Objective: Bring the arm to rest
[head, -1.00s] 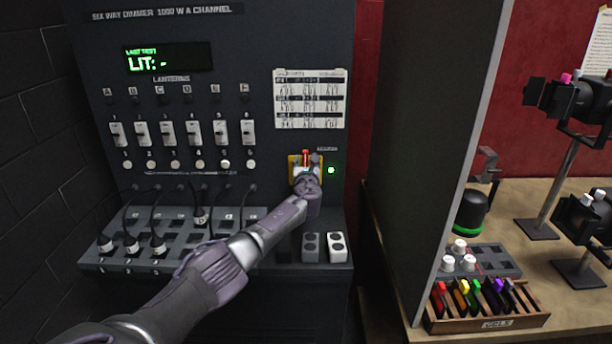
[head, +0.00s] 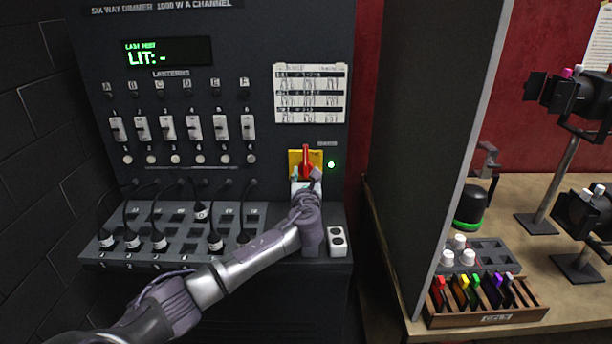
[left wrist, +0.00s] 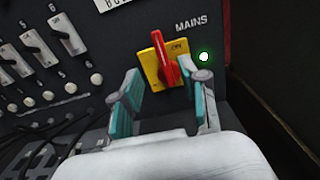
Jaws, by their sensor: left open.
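My left gripper (head: 307,180) is in front of the dimmer panel, just below the red mains switch (head: 306,160) on its yellow plate. In the left wrist view the gripper (left wrist: 160,98) has its two teal-padded fingers spread apart with nothing between them. The red handle (left wrist: 164,58) stands beyond the fingertips, close to upright, and appears clear of them. A green light (head: 331,165) glows right of the switch. My right gripper is in neither view.
The panel has a row of sliders (head: 194,127) and a sloped shelf with plugged cables (head: 200,212). A white socket block (head: 337,240) sits right of my arm. A dark partition (head: 430,130) separates the bench, which holds a gel box (head: 490,318) and lamps (head: 565,100).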

